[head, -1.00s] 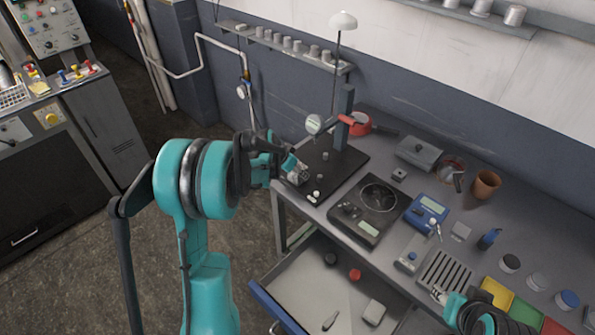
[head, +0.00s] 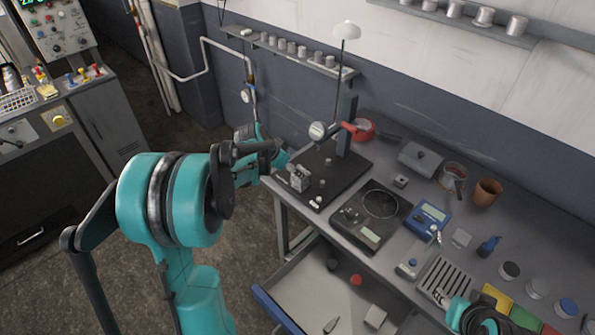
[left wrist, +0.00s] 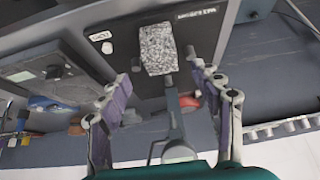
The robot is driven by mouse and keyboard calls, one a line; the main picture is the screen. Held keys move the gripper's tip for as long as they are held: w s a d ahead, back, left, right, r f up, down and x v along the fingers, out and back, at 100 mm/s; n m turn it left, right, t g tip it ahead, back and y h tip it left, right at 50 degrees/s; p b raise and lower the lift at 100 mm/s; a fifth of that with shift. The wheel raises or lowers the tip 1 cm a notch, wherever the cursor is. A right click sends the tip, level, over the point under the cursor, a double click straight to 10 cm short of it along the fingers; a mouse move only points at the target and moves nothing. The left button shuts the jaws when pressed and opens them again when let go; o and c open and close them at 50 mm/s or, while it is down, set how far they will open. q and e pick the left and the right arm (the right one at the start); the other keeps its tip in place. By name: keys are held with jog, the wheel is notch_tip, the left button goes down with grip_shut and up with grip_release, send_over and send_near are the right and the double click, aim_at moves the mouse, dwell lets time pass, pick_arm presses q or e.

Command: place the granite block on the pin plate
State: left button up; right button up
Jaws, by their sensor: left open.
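The speckled grey granite block (left wrist: 157,48) sits on the black pin plate (left wrist: 112,66), between and beyond my left fingertips in the left wrist view. In the head view the block (head: 299,177) is at the near left part of the plate (head: 330,189). Small pegs stand beside it; its underside is hidden, so I cannot tell how it meets the pins. My left gripper (left wrist: 167,80) is open and empty, apart from the block; in the head view it (head: 282,160) is at the plate's left edge. My right gripper (head: 440,296) is at the bottom right, its fingers too small to judge.
A dial gauge (head: 318,131) on a post stands over the plate's far side. A black scale (head: 369,214) lies right of the plate, then a blue meter (head: 428,216). An open drawer (head: 310,292) juts out below the bench.

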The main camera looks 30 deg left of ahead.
pick_arm(q)
jog(key=s+d+r+n+y, duration=0.1)
jog(key=s+d+r, duration=0.3)
jog(key=s+d, duration=0.15)
jog(key=s+d+r+n, duration=0.1)
jog(key=s+d+r, duration=0.35)
jog(key=s, duration=0.25)
jog(key=s+d+f+n+t+y, duration=0.1)
jog(key=s+d, duration=0.4)
jog(key=s, duration=0.7)
jog(key=shift+s+f+n, duration=0.35)
jog(key=shift+n, duration=0.05)
notch_tip(320, 180, down, 6)
jog(key=b, duration=0.5)
jog(key=shift+b, duration=0.35)
jog(key=shift+o, duration=0.5)
jog(key=shift+w, duration=0.1)
